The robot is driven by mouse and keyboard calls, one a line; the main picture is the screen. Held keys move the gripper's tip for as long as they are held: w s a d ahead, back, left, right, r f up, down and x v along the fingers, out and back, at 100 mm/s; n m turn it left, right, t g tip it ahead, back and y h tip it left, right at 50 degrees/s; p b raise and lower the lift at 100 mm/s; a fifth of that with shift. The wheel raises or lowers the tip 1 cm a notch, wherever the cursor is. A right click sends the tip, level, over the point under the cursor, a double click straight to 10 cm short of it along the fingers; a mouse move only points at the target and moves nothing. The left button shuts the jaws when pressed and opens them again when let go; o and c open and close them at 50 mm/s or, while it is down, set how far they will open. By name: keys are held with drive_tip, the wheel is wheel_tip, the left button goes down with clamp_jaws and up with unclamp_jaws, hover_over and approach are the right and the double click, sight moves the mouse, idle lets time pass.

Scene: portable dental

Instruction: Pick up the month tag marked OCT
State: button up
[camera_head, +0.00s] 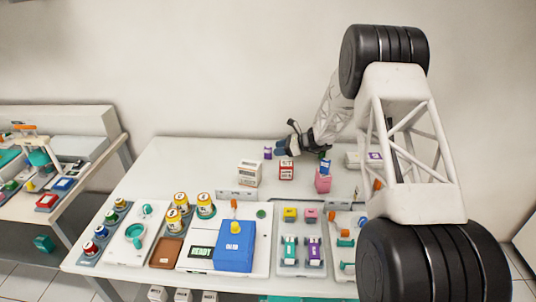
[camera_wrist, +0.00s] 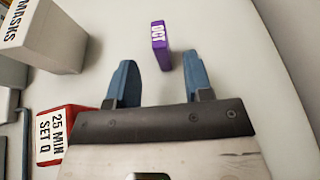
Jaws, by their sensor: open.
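The OCT tag (camera_wrist: 161,47) is a small purple block with white "OCT" lettering, standing on the white table ahead of my gripper in the wrist view. In the head view it is the small purple block (camera_head: 267,153) near the back of the table. My gripper (camera_wrist: 158,80) has two blue fingers, spread apart and empty. The tag stands beyond the fingertips, roughly in line with the gap between them. In the head view my gripper (camera_head: 283,146) is just right of the tag, near the back edge.
A white MASKS box (camera_wrist: 45,35) and a red-and-white "25 MIN SET Q" box (camera_wrist: 65,135) stand left of my gripper in the wrist view. A pink block (camera_head: 323,181) is nearby. Trays and a blue box (camera_head: 234,246) fill the table front. Table around the tag is clear.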

sight(268, 158)
drive_tip(key=shift+a+f, duration=0.1)
drive_tip(key=shift+a, duration=0.15)
drive_tip(key=shift+r+x, duration=0.2)
drive_tip(key=shift+x, duration=2.3)
drive_tip(key=shift+w, duration=0.15)
drive_tip(key=shift+c, duration=0.3)
clamp_jaws()
